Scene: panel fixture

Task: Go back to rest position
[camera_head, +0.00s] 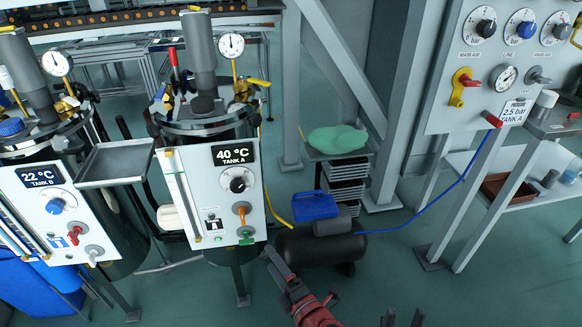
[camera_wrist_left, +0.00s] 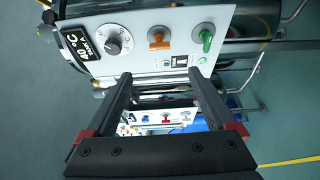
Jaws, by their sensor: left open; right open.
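My left gripper (camera_head: 276,262) is at the bottom middle of the head view, just right of and below the TANK A panel (camera_head: 205,195). In the left wrist view its two fingers (camera_wrist_left: 160,84) are spread, with nothing between them. Past the fingertips the same panel shows its black dial (camera_wrist_left: 113,40), orange handle (camera_wrist_left: 158,40) and green handle (camera_wrist_left: 205,38); the fingers appear apart from these. The panel's display reads 40 °C. My right gripper (camera_head: 402,319) shows only as two separated dark fingertips at the bottom edge; the rest is cut off.
TANK B's panel (camera_head: 50,205), reading 22 °C, stands at the left, with an empty grey tray (camera_head: 115,163) beside it. A black compressor (camera_head: 325,250) with a blue hose is right of my left gripper. A gauge panel (camera_head: 495,60) stands at the right.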

